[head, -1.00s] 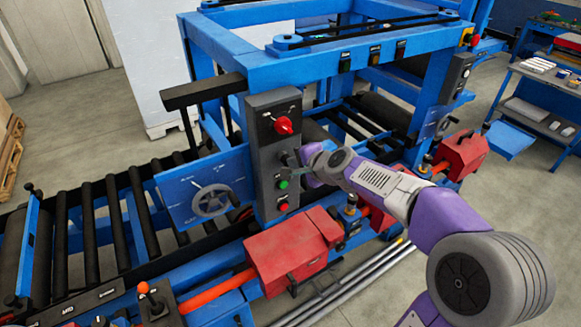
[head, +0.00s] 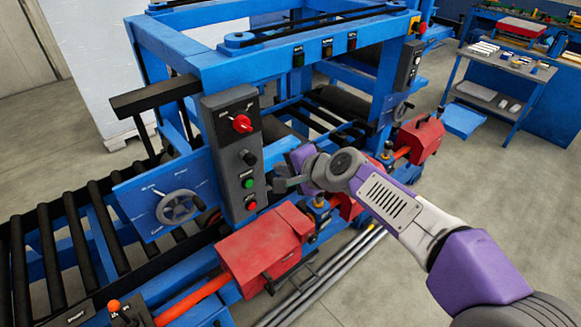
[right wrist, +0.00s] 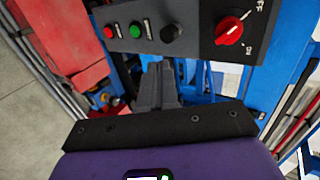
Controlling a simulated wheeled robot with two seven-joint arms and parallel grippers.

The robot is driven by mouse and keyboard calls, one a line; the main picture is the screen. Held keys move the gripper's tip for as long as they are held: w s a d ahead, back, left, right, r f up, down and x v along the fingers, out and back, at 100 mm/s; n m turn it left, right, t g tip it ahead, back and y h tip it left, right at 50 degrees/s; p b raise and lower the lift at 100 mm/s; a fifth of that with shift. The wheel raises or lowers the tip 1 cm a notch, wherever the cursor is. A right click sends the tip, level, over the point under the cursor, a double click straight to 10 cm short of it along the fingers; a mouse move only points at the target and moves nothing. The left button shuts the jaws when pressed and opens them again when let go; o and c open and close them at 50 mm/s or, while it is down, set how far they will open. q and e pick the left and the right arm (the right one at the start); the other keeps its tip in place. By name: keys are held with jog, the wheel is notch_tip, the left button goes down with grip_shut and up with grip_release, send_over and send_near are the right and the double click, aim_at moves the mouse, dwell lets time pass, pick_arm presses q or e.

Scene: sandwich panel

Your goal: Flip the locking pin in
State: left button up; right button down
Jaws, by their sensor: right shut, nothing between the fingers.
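No part can be clearly told as the locking pin. A grey control panel (head: 228,165) stands on the blue machine frame. It carries a red rotary switch (head: 242,124), a black knob (head: 248,157), a green button (head: 249,183) and a red button (head: 252,205). My right gripper (head: 278,185) is shut and empty, just right of the panel at about the green button's height. In the right wrist view the shut fingers (right wrist: 159,78) point at the panel, below the black knob (right wrist: 170,33) in the picture. My left gripper is not in view.
A handwheel (head: 178,207) is left of the panel. Black rollers (head: 70,250) fill the left. Open floor (head: 440,195) lies to the right.

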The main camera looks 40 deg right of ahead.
jog(key=shift+v, duration=1.2)
